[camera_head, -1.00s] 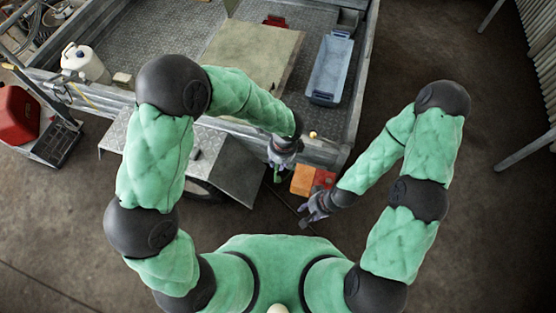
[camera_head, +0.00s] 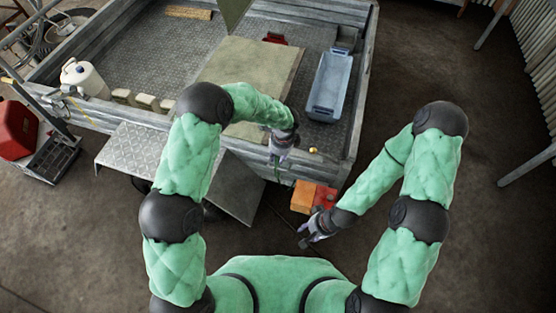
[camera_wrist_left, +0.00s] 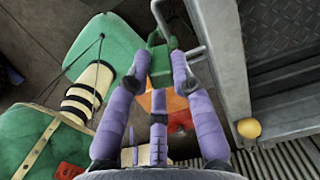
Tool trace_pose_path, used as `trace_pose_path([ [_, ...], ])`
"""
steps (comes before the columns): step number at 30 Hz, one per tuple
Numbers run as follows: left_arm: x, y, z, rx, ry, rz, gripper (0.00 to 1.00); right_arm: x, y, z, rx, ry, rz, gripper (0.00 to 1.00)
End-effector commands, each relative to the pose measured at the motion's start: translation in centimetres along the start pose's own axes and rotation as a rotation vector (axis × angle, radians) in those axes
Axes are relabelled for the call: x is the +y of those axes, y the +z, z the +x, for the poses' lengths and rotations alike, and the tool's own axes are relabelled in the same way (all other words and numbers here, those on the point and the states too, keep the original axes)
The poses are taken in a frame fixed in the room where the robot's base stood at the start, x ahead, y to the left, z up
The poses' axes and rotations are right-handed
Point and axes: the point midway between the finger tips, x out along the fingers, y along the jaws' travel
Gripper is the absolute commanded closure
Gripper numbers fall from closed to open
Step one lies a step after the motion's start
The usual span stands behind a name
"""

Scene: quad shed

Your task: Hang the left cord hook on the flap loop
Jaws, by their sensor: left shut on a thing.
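My left gripper (camera_head: 279,157) is over the front wall of the trailer, left of its near right corner. In the left wrist view its purple fingers (camera_wrist_left: 158,85) are shut on a green block with a bent grey metal end, which I take for the left cord hook (camera_wrist_left: 158,58). The hook is held clear of the ground; in the head view it is mostly hidden by the gripper. I cannot pick out the flap loop in either view. My right gripper (camera_head: 304,238) is low in front of my body, away from the hook; its fingers are too small to judge.
The trailer wall (camera_wrist_left: 232,60) runs close to the right of the held hook, with a yellow knob (camera_wrist_left: 248,128). An orange box (camera_head: 303,195) and a red box (camera_head: 325,197) are on the floor. A blue tray (camera_head: 331,85) and an olive board (camera_head: 225,68) lie in the trailer.

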Motion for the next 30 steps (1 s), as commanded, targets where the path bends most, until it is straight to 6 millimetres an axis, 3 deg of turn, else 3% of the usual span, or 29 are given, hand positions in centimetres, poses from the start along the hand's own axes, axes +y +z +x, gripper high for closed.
trace_pose_path([
  [9, -0.8, -0.2, 3.8, 0.001, 0.001, -0.001, 1.0, 0.5, -0.1, 1.4, 0.0, 0.0, 0.0, 0.6],
  [22, -0.8, -0.2, 4.2, 0.0, 0.0, -0.001, 1.0, 0.6, -0.1, 1.6, 0.0, 0.0, 0.0, 0.6],
  [23, -0.8, -0.2, 4.1, 0.0, 0.0, 0.0, 0.71, 0.6, -0.1, 1.5, 0.0, 0.0, 0.0, 0.6],
  [25, -0.8, -0.2, 4.1, 0.0, 0.0, 0.0, 0.53, 0.5, -0.1, 1.5, 0.0, 0.0, 0.0, 0.6],
  [30, -0.8, -0.2, 4.1, 0.0, 0.0, 0.0, 0.53, 0.5, -0.1, 1.5, 0.0, 0.0, 0.0, 0.6],
])
